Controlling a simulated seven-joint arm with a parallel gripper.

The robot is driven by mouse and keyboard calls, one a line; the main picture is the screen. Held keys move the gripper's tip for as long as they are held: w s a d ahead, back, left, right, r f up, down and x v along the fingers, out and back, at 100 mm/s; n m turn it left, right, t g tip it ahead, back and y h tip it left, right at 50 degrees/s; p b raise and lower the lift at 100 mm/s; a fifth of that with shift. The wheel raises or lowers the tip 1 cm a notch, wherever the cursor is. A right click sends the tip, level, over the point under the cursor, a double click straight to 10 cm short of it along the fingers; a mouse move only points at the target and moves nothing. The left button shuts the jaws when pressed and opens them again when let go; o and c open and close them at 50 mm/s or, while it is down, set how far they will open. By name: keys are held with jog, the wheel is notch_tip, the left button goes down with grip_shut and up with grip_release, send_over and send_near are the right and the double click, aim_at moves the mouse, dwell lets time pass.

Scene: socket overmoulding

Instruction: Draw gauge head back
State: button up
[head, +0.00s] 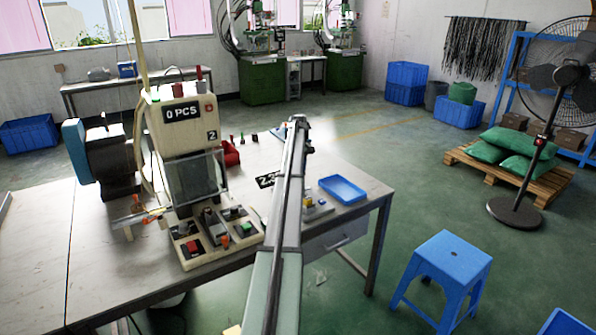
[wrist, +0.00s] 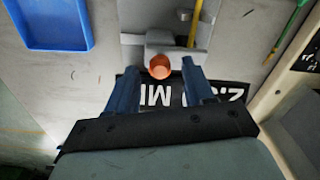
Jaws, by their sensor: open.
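The gauge (wrist: 165,22) shows in the wrist view as a grey fixture with a yellow rod. A round orange knob (wrist: 160,67) sits at its near end, which I take to be on the gauge head. My gripper (wrist: 159,72) is open, with one blue finger on each side of the knob and visible gaps between. Whether the fingers are at the knob's height I cannot tell. In the head view part of the gauge (head: 316,209) shows right of my arm, which hides the gripper and knob.
A black label with white print (wrist: 165,92) lies under the fingers. A blue tray (head: 343,189) stands beside the gauge. The machine (head: 186,135) with its control boxes stands to the left. A green pen-like tool (wrist: 291,32) lies right of the gauge.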

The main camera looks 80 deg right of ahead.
jog(key=shift+f, duration=0.45)
jog(key=shift+c, duration=0.4)
grip_shut()
